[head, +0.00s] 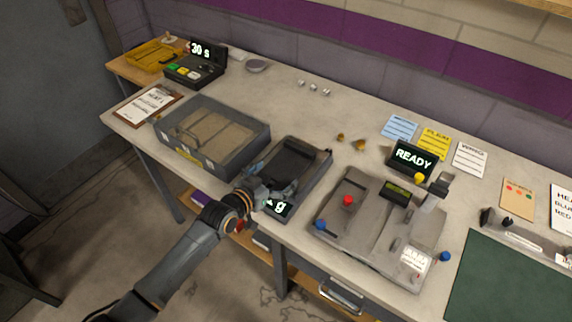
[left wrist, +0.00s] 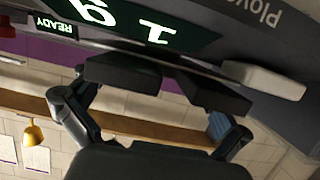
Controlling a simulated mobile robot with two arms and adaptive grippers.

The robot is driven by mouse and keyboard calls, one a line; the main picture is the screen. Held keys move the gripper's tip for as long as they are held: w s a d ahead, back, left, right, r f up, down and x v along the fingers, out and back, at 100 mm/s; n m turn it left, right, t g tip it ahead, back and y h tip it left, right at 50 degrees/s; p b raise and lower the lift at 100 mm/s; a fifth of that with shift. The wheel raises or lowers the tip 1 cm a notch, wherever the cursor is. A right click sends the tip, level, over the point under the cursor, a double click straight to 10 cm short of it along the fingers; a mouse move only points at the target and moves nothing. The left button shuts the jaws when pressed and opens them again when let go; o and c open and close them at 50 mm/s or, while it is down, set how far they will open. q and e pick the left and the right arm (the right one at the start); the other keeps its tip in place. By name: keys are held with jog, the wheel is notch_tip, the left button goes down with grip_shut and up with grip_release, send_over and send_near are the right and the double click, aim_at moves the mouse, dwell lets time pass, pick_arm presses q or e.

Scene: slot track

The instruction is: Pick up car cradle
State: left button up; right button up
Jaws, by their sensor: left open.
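A dark, shallow, tray-like piece, which looks like the car cradle (head: 301,158), lies on the grey scale (head: 318,184) near the table's front edge. I cannot be sure that this piece is the cradle. My left gripper (head: 272,187) is at the near end of the scale, just above its lit display (head: 279,208), and partly covers that end. In the left wrist view my left gripper (left wrist: 165,82) is open, its two dark pads apart with nothing seen between them. The scale's display (left wrist: 140,25) is close in front of the pads. My right gripper is not in view.
A grey bin (head: 238,155) with brown inserts stands left of the scale. A grey device (head: 372,215) with red and blue knobs stands close on the right, with a READY screen (head: 413,158) behind it. Table behind the scale is mostly clear, with small brass pieces (head: 358,145).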

pick_arm(q)
jog(key=shift+w+d+f, duration=0.2)
jog(key=shift+w+d, duration=0.05)
jog(key=shift+w, duration=0.1)
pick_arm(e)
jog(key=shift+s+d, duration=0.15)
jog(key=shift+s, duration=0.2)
pick_arm(q)
jog(key=c, duration=0.8)
jog(key=shift+o, duration=0.2)
